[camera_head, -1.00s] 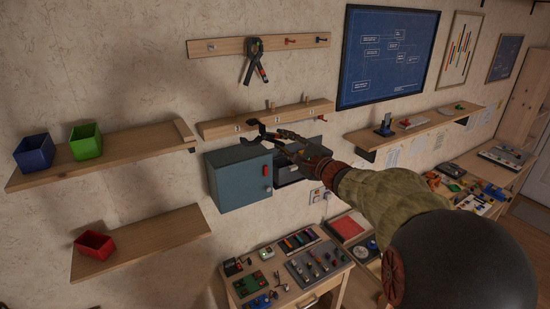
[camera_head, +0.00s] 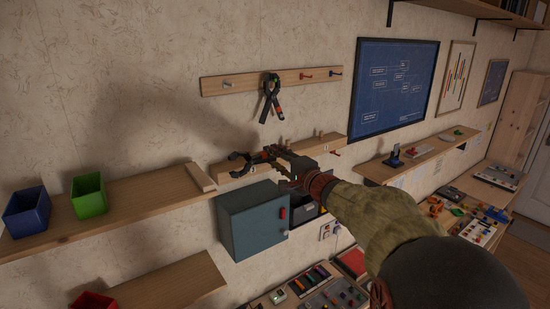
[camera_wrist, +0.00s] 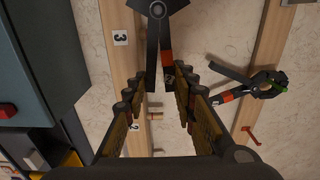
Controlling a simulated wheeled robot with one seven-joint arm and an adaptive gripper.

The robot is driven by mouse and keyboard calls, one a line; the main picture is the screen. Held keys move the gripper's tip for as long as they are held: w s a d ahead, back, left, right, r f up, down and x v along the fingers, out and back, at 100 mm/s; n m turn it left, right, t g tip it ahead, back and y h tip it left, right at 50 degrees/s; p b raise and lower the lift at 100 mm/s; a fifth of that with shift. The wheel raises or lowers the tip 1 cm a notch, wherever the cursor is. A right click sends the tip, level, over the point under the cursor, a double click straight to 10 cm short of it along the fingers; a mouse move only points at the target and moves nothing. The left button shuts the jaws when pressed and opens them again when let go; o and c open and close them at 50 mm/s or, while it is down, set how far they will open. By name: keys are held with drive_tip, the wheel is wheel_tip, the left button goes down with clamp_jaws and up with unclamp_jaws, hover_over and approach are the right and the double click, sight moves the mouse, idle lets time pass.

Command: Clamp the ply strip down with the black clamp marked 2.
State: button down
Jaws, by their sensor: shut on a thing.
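My gripper (camera_head: 272,153) is shut on a black clamp (camera_head: 243,160) with orange parts. The clamp's jaws point left, toward the shelf. In the wrist view the clamp (camera_wrist: 158,14) extends up from between my fingers (camera_wrist: 170,75); I cannot read a number on it. The ply strip (camera_head: 200,177) lies across the right end of the upper left shelf (camera_head: 150,200), apart from the clamp. A second dark clamp (camera_head: 272,97) hangs on the upper peg rail (camera_head: 240,86); it also shows in the wrist view (camera_wrist: 262,86).
The lower peg rail (camera_head: 226,172) runs behind my gripper, with a "3" label (camera_wrist: 120,38) in the wrist view. A grey-blue cabinet (camera_head: 252,220) sits just below. Green (camera_head: 89,195) and blue (camera_head: 27,212) bins stand on the shelf, left of the strip.

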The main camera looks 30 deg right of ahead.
sight(258, 161)
drive_tip(key=a, duration=0.5)
drive_tip(key=shift+a+f, duration=0.1)
drive_tip(key=shift+a, duration=0.15)
drive_tip(key=shift+s+a+b, duration=0.1)
drive_tip(key=shift+a+b, duration=1.9)
drive_tip(key=shift+b, duration=0.05)
drive_tip(key=shift+a, duration=0.1)
drive_tip(key=c, duration=1.8)
unclamp_jaws()
drive_tip(key=shift+o, duration=0.2)
drive_tip(key=shift+o, duration=0.7)
